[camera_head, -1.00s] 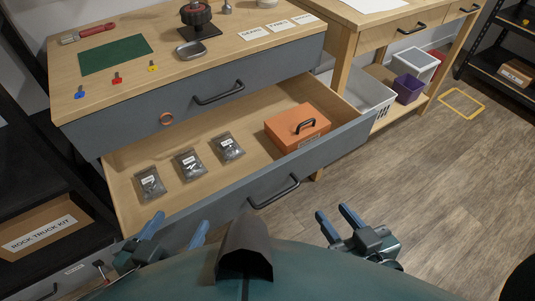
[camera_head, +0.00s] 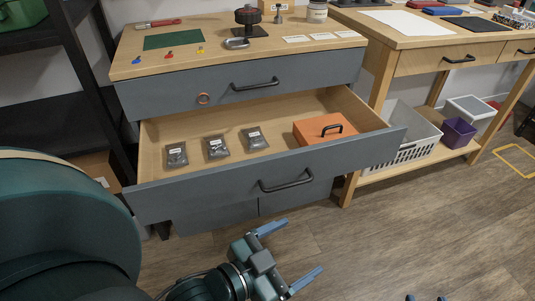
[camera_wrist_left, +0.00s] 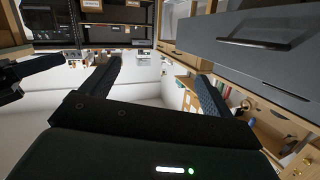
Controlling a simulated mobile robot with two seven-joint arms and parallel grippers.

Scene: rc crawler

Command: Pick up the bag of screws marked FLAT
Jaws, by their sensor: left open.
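Three clear bags of dark screws lie in a row in the open drawer (camera_head: 350,103): a left bag (camera_head: 177,157), a middle bag (camera_head: 216,149) and a right bag (camera_head: 254,140). Each has a white label too small to read, so I cannot tell which is marked FLAT. My left gripper (camera_head: 290,254) is open and empty, in front of the drawer and below its handle. Its two spread fingers also show in the left wrist view (camera_wrist_left: 157,82), with nothing between them.
An orange box (camera_head: 322,129) with a black handle sits in the drawer's right part. The drawer front (camera_head: 230,177) stands between my left gripper and the bags. A white basket (camera_head: 412,135) and a purple bin (camera_head: 457,132) stand at right.

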